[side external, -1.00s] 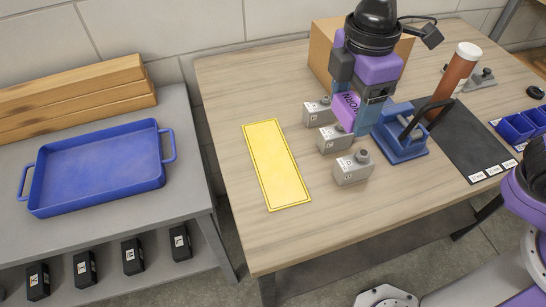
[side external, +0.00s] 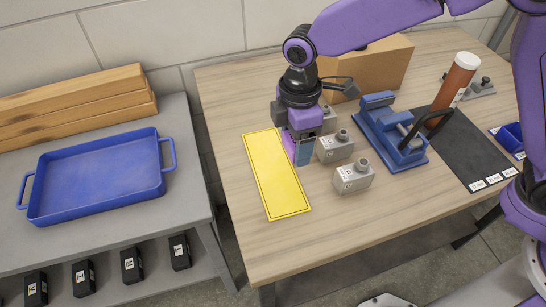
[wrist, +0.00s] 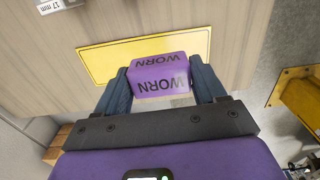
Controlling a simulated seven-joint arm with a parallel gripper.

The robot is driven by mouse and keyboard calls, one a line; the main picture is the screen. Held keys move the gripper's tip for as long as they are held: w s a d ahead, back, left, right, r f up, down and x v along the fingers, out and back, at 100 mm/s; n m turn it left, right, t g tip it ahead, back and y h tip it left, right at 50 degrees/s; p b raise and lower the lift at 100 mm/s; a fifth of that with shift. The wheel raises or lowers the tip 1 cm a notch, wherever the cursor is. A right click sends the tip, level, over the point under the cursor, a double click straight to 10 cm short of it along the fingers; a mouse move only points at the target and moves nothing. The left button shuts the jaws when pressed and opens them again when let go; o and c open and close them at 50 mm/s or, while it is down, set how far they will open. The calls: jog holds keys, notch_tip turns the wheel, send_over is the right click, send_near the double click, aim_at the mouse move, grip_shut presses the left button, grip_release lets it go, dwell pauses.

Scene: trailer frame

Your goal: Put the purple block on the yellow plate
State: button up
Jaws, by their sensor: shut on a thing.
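The purple block (wrist: 160,76), marked WORN, is held between the two blue-grey fingers of my gripper (wrist: 161,88). In the side view my gripper (side external: 300,153) is at the right long edge of the yellow plate (side external: 275,185), and the purple block (side external: 288,146) shows only in part beside a finger. The flat plate lies on the table with nothing seen resting on it. In the wrist view the plate (wrist: 105,65) is behind the block, partly covered by it and the fingers. Whether the block touches the plate cannot be told.
Grey knobbed blocks (side external: 335,148) (side external: 353,177) stand close to the right of my gripper, another partly behind it. A blue clamp fixture (side external: 392,135) and a cardboard box (side external: 367,68) are further right and back. A blue tray (side external: 95,178) sits on the left shelf.

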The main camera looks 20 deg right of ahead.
send_over(273, 168)
notch_tip(273, 168, down, 6)
jog(key=shift+f, duration=1.45)
jog(key=shift+f, duration=0.15)
jog(key=o, duration=1)
jog(key=shift+o, duration=0.2)
notch_tip(273, 168, up, 12)
